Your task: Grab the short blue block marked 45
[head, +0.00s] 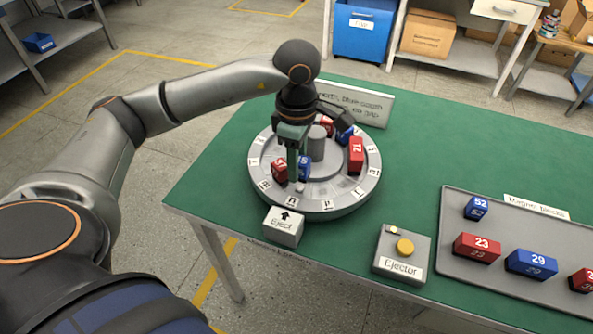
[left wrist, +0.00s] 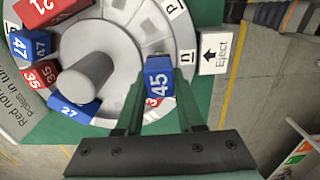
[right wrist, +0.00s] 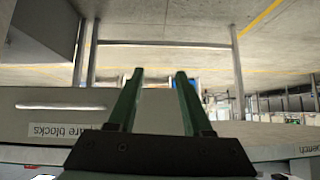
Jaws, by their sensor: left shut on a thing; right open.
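The short blue block marked 45 (left wrist: 158,84) is between the fingers of my left gripper (left wrist: 157,117) in the left wrist view, at the rim side of the round grey hub (head: 318,205). In the head view the blue block (head: 304,167) is partly hidden by my left gripper (head: 292,150), which comes down from above. My left gripper is shut on it. Whether the block still touches the hub I cannot tell. My right gripper (right wrist: 160,78) is open and empty in the right wrist view, away from the hub.
Red blocks (head: 356,155) and other blue blocks (left wrist: 76,110) stand around the hub's post (left wrist: 86,74). The Eject block (head: 284,227) is beside the hub's front. The Ejector box (head: 402,254) and a grey tray (head: 456,210) of blocks are to the right on the green table (head: 225,165).

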